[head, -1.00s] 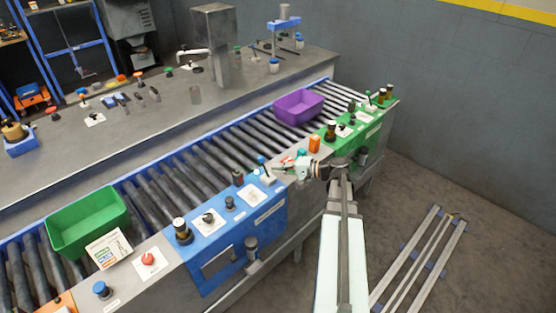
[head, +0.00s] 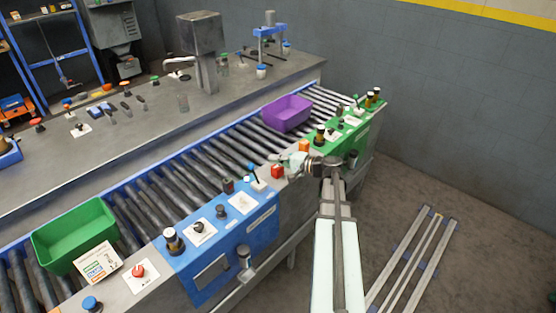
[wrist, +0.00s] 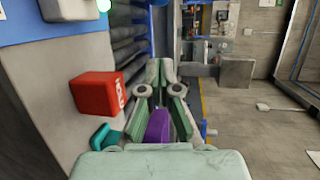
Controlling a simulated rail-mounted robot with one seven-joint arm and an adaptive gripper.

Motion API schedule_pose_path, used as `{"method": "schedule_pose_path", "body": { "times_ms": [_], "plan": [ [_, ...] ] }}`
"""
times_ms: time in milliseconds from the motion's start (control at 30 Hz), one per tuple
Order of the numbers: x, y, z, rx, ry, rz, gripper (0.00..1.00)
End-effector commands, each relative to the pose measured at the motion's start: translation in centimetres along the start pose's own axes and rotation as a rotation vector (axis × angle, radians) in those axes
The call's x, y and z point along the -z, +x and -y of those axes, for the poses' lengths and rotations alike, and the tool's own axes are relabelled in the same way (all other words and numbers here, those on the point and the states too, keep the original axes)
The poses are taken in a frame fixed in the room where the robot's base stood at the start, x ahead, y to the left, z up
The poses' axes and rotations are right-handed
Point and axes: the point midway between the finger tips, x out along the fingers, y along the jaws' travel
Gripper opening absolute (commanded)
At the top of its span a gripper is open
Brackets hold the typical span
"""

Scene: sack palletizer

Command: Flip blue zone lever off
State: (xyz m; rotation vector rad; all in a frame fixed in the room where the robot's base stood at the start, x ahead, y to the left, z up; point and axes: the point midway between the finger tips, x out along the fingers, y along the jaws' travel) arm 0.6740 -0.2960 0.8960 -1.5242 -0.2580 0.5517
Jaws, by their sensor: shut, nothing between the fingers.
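The blue zone panel (head: 262,218) faces the front of the conveyor in the head view. A small lever with a blue tip (head: 252,167) stands on a pale base (head: 258,185) at the panel's right end, its tip leaning toward the rollers. My gripper (head: 281,159) is to the right of the lever, apart from it, above the conveyor edge, just behind a red block (head: 278,171). In the wrist view my gripper (wrist: 155,68) has its fingers together and empty, with the red block (wrist: 97,93) left of them. A pale piece (wrist: 68,8) at the top edge may be the lever base.
A purple bin (head: 287,114) and a green bin (head: 75,235) sit on the rollers. An orange block (head: 304,146) and the green panel (head: 350,140) are right of my gripper.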

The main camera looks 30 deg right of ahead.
Motion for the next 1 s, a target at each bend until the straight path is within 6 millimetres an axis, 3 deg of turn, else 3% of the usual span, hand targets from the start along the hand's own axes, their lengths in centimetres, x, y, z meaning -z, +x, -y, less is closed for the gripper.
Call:
{"method": "schedule_pose_path", "body": {
  "times_ms": [333,433,600,1000],
  "plan": [
    [0.1,6.9,0.3,0.0,0.0,0.004,0.0],
    [-1.8,6.0,0.4,0.0,0.002,0.001,0.0],
    [-3.3,5.5,0.2,0.0,0.001,0.0,0.0],
    [-3.8,5.3,0.0,0.001,0.0,0.0,0.0]
  ]
}}
